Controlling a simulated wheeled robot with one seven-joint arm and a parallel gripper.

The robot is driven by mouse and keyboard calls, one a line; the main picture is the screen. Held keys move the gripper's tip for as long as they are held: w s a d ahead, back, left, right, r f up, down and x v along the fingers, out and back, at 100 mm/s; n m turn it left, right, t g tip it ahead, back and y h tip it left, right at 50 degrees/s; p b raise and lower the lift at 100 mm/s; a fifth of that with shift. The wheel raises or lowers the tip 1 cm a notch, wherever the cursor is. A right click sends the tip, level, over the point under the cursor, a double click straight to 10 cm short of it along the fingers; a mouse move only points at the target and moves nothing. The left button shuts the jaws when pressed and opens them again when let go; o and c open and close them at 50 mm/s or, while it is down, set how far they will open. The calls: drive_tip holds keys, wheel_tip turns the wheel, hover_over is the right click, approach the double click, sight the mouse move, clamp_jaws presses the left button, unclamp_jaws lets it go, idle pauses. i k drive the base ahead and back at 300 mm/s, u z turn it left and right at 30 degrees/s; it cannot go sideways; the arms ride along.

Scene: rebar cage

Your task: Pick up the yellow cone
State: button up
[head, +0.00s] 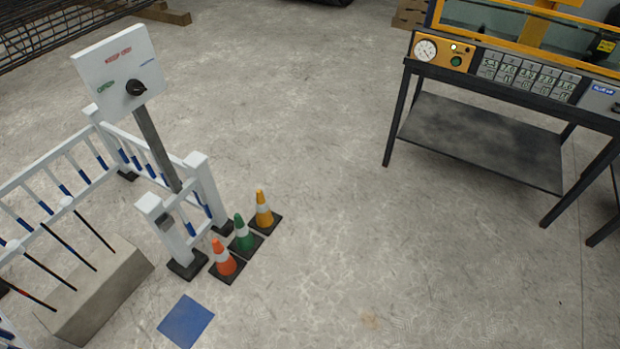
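The yellow cone (264,209) stands upright on the concrete floor, left of the middle of the head view. It has a white band and a dark square base. A green cone (241,234) with a white band stands just in front of it and to its left. An orange cone (223,259) stands at the near end of this short row. The bases of the cones sit close together. My gripper is not in view.
A white fence (205,190) with blue-marked bars stands left of the cones. A sign with a dial (118,72) rises on a post. A concrete block (100,290) and blue floor square (186,322) lie near. A metal table (480,138) stands right. The middle floor is clear.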

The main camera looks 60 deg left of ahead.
sight(265, 221)
drive_tip(key=u, duration=1.6)
drive_tip(key=i, duration=2.25)
drive_tip(key=u, duration=1.35)
drive_tip(key=i, duration=1)
drive_tip(key=z, duration=0.05)
